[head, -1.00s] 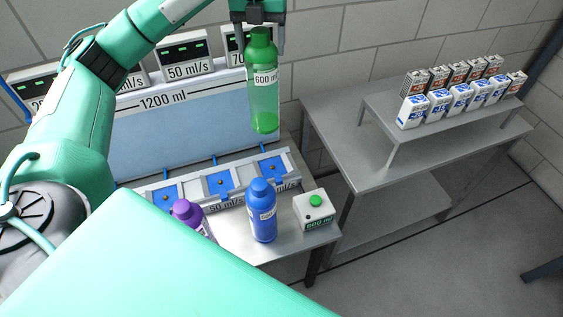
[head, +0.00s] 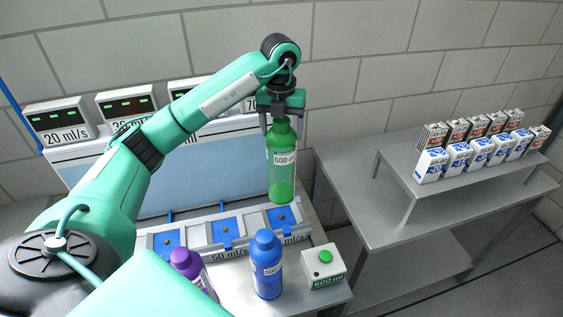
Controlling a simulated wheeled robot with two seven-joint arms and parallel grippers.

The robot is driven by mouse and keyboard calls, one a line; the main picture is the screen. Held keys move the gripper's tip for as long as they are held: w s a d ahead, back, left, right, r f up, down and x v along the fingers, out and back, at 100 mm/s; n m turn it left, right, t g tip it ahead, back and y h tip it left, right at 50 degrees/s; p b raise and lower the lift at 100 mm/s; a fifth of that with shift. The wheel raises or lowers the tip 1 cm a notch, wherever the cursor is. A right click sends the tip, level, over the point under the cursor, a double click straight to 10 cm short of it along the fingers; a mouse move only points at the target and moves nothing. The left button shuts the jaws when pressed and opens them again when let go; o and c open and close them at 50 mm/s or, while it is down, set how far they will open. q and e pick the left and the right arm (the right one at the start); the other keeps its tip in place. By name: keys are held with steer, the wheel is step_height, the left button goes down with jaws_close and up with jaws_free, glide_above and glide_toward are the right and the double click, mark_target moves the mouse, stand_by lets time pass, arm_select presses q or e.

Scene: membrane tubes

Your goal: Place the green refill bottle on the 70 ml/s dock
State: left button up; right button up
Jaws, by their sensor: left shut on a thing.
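My left gripper (head: 282,118) is shut on the neck of the green refill bottle (head: 281,168), labelled 600. The bottle hangs upright, its base just above or at the rightmost blue dock (head: 281,218); I cannot tell whether it touches. That dock's label is partly hidden by the blue bottle and ends in ml/s. The dock to its left (head: 228,230) reads 50 ml/s, and another blue dock (head: 166,243) lies further left. The display above the right end shows only a 70-like label behind my gripper. My right gripper is not in view.
A blue bottle (head: 267,268) and a purple bottle (head: 188,264) stand in front of the docks. A white box with a green button (head: 323,268) is at the right. A steel table (head: 365,215) holds a raised shelf with several small cartons (head: 457,160).

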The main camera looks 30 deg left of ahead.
mark_target(281, 161)
arm_select(q)
step_height(281, 161, down, 11)
steer(key=p, duration=0.3)
steer(key=shift+s+f, duration=0.1)
steer(key=shift+f, duration=0.1)
steer(key=o, duration=0.9)
steer(key=shift+f, duration=0.1)
steer(key=o, duration=0.5)
